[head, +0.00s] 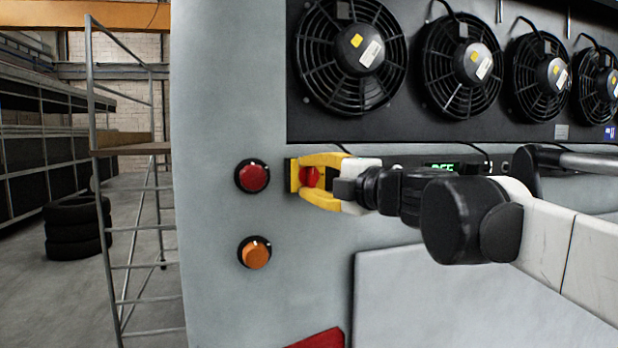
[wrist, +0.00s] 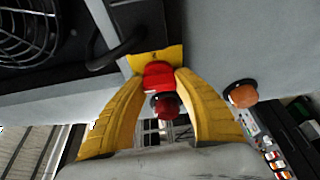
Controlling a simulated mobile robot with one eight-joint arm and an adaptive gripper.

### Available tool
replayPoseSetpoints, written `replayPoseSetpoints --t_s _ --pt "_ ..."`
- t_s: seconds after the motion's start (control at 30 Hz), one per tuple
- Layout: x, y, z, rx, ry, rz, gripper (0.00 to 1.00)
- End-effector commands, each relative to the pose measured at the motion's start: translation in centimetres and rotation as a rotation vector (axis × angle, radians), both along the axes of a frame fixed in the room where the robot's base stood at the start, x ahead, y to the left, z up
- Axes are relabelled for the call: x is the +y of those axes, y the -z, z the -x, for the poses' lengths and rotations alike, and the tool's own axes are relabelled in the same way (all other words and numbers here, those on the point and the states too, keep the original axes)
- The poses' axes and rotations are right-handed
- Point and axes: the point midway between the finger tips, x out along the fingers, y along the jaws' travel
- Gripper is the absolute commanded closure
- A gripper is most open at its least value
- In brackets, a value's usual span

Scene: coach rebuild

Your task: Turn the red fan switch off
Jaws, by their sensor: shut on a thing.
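The red switch (head: 311,177) sits on a small yellow plate (head: 293,175) on the grey panel, below the fans. My gripper (head: 305,179) has its yellow fingers on either side of the red switch and is shut on it. In the wrist view, the red switch (wrist: 158,76) is between the fingertips (wrist: 161,80), with the yellow plate (wrist: 172,56) behind it. The fingers cover part of the switch, and I cannot tell its turn position.
A round red knob (head: 252,176) and an orange knob (head: 255,252) are left of the plate. Several black fans (head: 352,55) line the top. A green display (head: 439,167) is partly hidden by my arm. A metal ladder (head: 130,240) and stacked tyres (head: 77,229) stand left.

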Motion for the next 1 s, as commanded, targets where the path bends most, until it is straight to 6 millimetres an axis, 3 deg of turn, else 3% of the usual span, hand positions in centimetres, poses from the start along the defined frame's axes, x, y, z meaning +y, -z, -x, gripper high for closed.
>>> replayPoseSetpoints --t_s 0.07,0.1,0.13,0.17,0.57,1.0 --pt "0.0 -0.1 0.0 0.000 0.001 -0.001 0.94" --pt "0.0 -0.1 0.0 0.000 0.001 -0.001 0.52" --pt "0.0 -0.1 0.0 0.000 0.001 -0.001 0.43" --pt "0.0 -0.1 0.0 0.000 0.001 -0.001 0.41" --pt "-0.6 -0.1 0.7 0.000 0.002 -0.001 0.41" --pt "-6.3 -0.1 7.6 0.001 0.004 -0.001 0.41"
